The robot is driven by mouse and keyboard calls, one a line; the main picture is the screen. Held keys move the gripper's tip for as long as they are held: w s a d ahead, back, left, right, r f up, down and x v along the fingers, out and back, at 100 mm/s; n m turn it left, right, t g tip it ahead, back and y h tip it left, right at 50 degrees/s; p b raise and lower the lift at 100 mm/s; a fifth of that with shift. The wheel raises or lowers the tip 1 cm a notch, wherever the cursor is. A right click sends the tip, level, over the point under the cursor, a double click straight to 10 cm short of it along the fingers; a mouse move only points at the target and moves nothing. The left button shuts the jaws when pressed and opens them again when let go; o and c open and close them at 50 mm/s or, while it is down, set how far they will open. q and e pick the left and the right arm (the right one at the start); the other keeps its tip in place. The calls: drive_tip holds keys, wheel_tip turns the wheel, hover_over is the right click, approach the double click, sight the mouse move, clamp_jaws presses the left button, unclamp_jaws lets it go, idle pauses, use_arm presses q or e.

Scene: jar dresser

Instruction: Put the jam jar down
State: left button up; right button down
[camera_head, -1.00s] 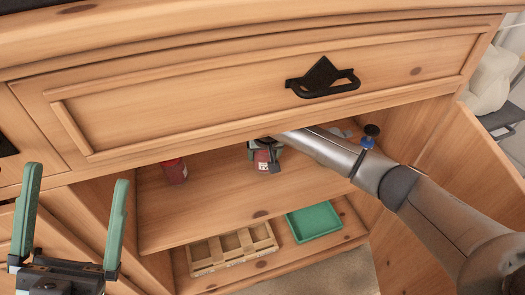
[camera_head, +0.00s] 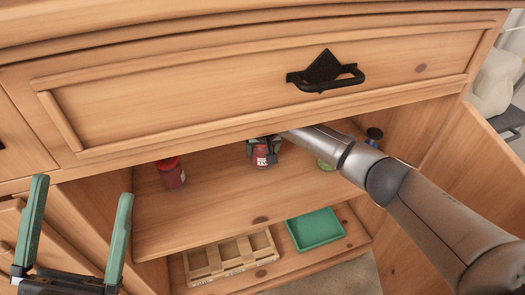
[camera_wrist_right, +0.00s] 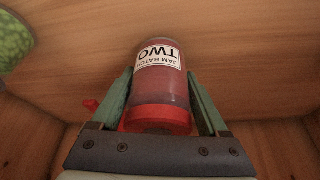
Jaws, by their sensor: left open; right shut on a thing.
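The jam jar (camera_wrist_right: 160,85), with a red lid and a white label reading "JAM BATCH TWO", is between the fingers of my right gripper (camera_wrist_right: 159,76) in the right wrist view. In the head view this jar (camera_head: 261,158) is inside the open cupboard, over the upper shelf (camera_head: 215,218). My right gripper (camera_head: 270,145) is shut on it, partly hidden under the drawer front. I cannot tell whether the jar's base touches the shelf. My left gripper (camera_head: 83,188) is open and empty, outside the cupboard at the left.
Another red jar (camera_head: 171,174) stands on the shelf to the left. A green jar (camera_head: 325,166) and a dark-lidded jar (camera_head: 374,134) show around my right arm. A wooden crate (camera_head: 200,280) and green tray (camera_head: 315,228) lie below. The shelf front is clear.

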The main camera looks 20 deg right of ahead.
drive_tip(key=shift+c, duration=1.7)
unclamp_jaws()
drive_tip(key=shift+f, duration=0.15)
use_arm(q)
drive_tip(key=shift+r, duration=0.1)
use_arm(e)
drive_tip(key=o, duration=0.3)
drive_tip(key=shift+o, duration=0.2)
